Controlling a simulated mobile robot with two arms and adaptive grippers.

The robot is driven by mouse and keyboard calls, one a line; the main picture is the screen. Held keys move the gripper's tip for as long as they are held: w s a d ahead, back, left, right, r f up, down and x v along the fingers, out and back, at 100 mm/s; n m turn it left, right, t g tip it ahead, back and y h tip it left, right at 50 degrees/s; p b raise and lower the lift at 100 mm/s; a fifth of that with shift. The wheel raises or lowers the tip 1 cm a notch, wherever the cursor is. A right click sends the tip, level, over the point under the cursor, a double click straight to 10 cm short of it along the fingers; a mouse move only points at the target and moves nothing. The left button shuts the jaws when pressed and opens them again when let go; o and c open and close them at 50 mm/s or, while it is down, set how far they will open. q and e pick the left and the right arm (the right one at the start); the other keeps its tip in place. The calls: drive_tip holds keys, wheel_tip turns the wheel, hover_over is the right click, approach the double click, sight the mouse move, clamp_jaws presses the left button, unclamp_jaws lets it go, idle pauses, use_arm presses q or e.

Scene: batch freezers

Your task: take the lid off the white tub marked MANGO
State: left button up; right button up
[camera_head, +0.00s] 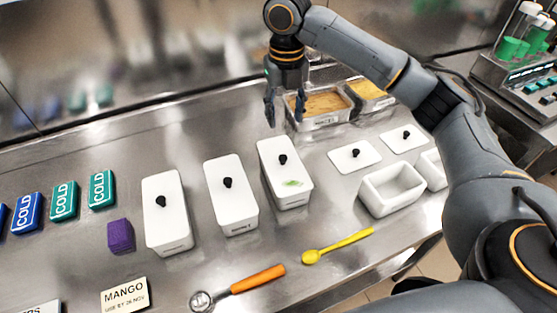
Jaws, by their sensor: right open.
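Three white lidded tubs stand in a row on the steel counter: a left tub (176,246), a middle tub (238,228) and a right tub (294,201). Each lid has a black knob, and the right tub's lid bears a green smear. The small labels on their fronts are too small to read, so I cannot tell which is marked MANGO. A card reading MANGO (124,297) lies at the front left. My right gripper (284,112) is open and empty, pointing down behind the right tub, apart from its knob. My left gripper is out of view.
Two loose white lids (355,156) lie right of the tubs, behind open white tubs (392,188). A steel pan (319,122) with tan contents stands near my right gripper. An orange-handled scoop (258,279), yellow spoon (338,246) and purple block (121,237) lie around the tubs.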

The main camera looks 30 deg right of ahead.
drive_tip(key=p, duration=0.1)
hover_over(283, 157)
drive_tip(key=f, duration=0.5)
drive_tip(key=d+f, duration=0.1)
drive_tip(key=f, duration=0.1)
drive_tip(key=shift+w+f, duration=0.15)
drive_tip(key=shift+f, duration=0.05)
drive_tip(key=f+p, duration=0.1)
drive_tip(key=f, duration=0.1)
drive_tip(key=a+f, duration=0.1)
drive_tip(key=f, duration=0.1)
drive_tip(key=shift+s+f+p, duration=0.2)
drive_tip(key=shift+f+p, duration=0.15)
drive_tip(key=shift+w+f, duration=0.1)
drive_tip(key=shift+f, duration=0.35)
clamp_jaws()
